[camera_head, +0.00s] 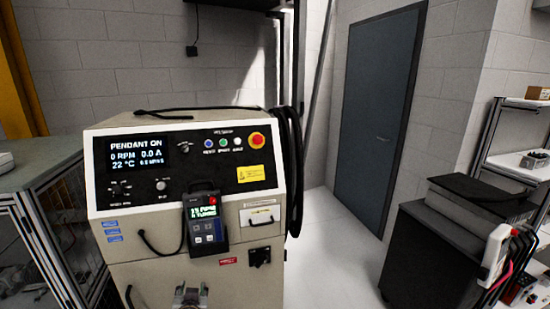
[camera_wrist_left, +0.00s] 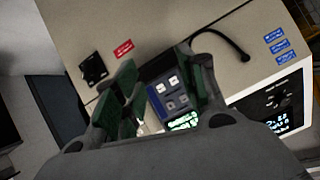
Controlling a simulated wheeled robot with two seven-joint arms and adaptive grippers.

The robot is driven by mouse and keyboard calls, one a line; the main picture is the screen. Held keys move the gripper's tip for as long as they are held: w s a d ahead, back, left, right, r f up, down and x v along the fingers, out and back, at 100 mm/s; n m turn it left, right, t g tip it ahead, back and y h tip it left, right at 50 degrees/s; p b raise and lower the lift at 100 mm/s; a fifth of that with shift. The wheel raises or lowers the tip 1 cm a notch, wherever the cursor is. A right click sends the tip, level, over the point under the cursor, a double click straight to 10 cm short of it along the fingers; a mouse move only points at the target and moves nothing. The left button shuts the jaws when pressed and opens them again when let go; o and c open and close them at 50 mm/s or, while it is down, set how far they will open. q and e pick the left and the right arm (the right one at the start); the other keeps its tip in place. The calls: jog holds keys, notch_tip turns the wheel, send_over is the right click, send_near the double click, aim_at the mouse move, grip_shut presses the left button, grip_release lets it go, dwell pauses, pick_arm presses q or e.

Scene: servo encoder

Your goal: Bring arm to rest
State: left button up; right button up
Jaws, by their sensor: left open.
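The cream test cabinet (camera_head: 130,275) has a black front panel, and its display reads PENDANT ON and 0 RPM. The dark hand-held pendant (camera_head: 205,222) with a lit green screen and a red button sits upright against the cabinet front. In the left wrist view the pendant (camera_wrist_left: 172,95) appears upside down, between and beyond the fingers of my left gripper (camera_wrist_left: 160,88). That gripper is open, with green pads apart. I cannot tell whether either finger touches the pendant. A grey metal piece (camera_head: 190,296) shows at the bottom edge of the head view, mostly cut off. My right gripper is not in view.
A dark cart (camera_head: 420,255) and shelves stand right, with a white device (camera_head: 495,252) and leads. The floor (camera_head: 325,250) before the grey door (camera_head: 378,120) is clear.

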pick_arm(q)
jog(key=s+f+m+g+h, duration=0.1)
jog(key=s+f+g, duration=0.2)
jog(key=s, duration=0.4)
jog(key=s+d+f+m+g+h, duration=0.1)
jog(key=s+f+g+h, duration=0.1)
jog(key=s+f, duration=0.3)
jog(key=s+f+m+g+h, duration=0.1)
jog(key=s+f+g, duration=0.15)
jog(key=s, duration=0.55)
jog(key=s+f+g, duration=0.2)
jog(key=s+f, duration=0.1)
jog(key=f, duration=3)
jog(key=s+a+f, duration=0.1)
jog(key=s+f, duration=0.9)
jog(key=s, duration=0.1)
jog(key=s+a+f, duration=0.2)
jog(key=s+f, duration=0.7)
jog(key=s, duration=0.2)
jog(key=shift+s+a+f+g, duration=0.15)
jog(key=shift+a+f+g, duration=0.15)
jog(key=shift+f+g, duration=0.1)
